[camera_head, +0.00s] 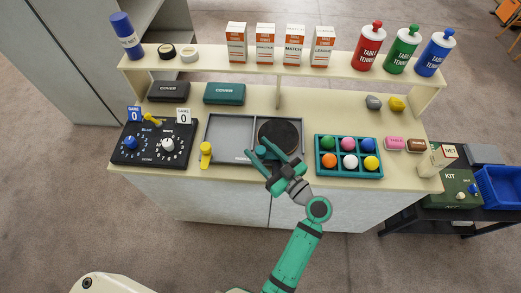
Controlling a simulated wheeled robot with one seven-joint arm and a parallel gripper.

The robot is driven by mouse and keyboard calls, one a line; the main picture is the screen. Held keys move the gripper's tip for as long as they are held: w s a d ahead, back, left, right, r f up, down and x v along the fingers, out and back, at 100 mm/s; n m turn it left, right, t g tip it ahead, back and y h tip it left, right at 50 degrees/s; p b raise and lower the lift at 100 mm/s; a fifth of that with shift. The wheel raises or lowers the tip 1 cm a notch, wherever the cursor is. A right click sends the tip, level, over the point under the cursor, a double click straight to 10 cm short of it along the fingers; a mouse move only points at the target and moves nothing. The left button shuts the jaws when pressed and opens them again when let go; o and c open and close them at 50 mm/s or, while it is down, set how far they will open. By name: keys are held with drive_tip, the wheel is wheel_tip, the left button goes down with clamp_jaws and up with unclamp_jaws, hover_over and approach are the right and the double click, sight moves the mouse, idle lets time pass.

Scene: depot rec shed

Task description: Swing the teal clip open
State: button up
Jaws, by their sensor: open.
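My gripper (259,149) is open over the front edge of the grey tray (230,124), by a round black disc (281,130). Its two fingers point up and left in the picture. A small teal piece (262,153) that looks like the clip shows between the fingers, at the front of the disc. The fingers and wrist partly hide it, so I cannot tell whether they touch it or how far it is turned. A yellow clip-like piece (205,153) stands at the tray's left front corner.
A black panel with knobs (128,157) lies left of the tray. A teal ball rack (376,175) with several coloured balls lies to the right. A raised shelf (210,67) with boxes and canisters runs along the back. Teal (224,93) and black (169,91) cases lie below it.

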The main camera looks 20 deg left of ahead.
drive_tip(key=c, duration=1.1)
drive_tip(key=shift+o, duration=0.2)
drive_tip(key=shift+s+m+t+h, duration=0.1)
drive_tip(key=shift+m+t+h, duration=0.2)
drive_tip(key=shift+t, duration=0.1)
drive_tip(key=m+t+h, duration=0.3)
drive_tip(key=t, duration=0.1)
drive_tip(key=shift+m+h, duration=0.4)
drive_tip(key=shift+d+m+t+h, duration=0.1)
drive_tip(key=shift+m+t+h, duration=0.95)
drive_tip(key=shift+h, duration=0.55)
drive_tip(key=shift+m+t+h, duration=0.85)
drive_tip(key=shift+m+h, duration=0.4)
drive_tip(key=shift+h, duration=0.35)
drive_tip(key=shift+m+t+h, duration=0.15)
drive_tip(key=shift+m+h, duration=0.95)
drive_tip(key=shift+h, duration=0.6)
drive_tip(key=shift+m+t+h, duration=0.15)
drive_tip(key=shift+m+h, duration=0.95)
drive_tip(key=shift+h, duration=0.6)
drive_tip(key=shift+m+g+h, duration=0.45)
drive_tip(key=shift+m+h, duration=0.6)
drive_tip(key=shift+h, duration=0.45)
drive_tip(key=shift+m+g+h, duration=0.45)
drive_tip(key=shift+m+h, duration=0.6)
drive_tip(key=shift+h, duration=0.45)
drive_tip(key=shift+f+m+g+h, duration=0.1)
drive_tip(key=shift+m+g+h, duration=0.2)
drive_tip(key=shift+h, duration=0.3)
